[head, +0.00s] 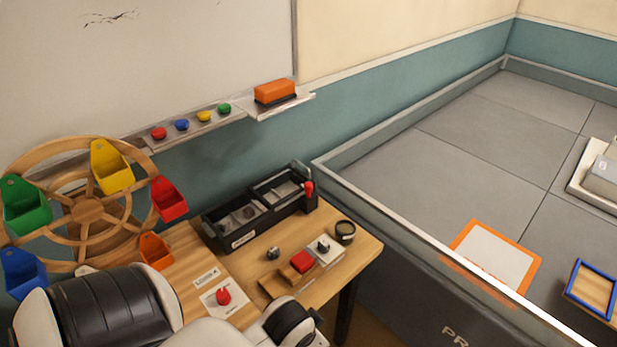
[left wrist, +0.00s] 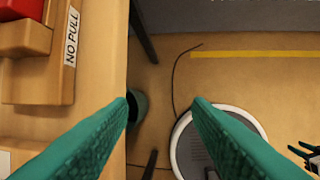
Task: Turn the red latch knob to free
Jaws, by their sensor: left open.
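The red latch knob (head: 223,296) sits on a small white plate on the wooden table, near the table's front in the head view. Markings on the plate are too small to read. My left arm crosses the bottom of the head view, just in front of the knob; its fingertips do not show clearly there. In the left wrist view my left gripper (left wrist: 162,104) is open and empty, its two green fingers apart beyond the table's edge. The knob is not recognisable in that view.
A wooden wheel with coloured bins (head: 88,209) stands at the left. A black tray (head: 240,235), a red block (head: 302,261) and a dark ring (head: 345,231) are on the table (head: 364,251). The wrist view shows a "NO PULL" label (left wrist: 71,37). A walled grey arena lies right.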

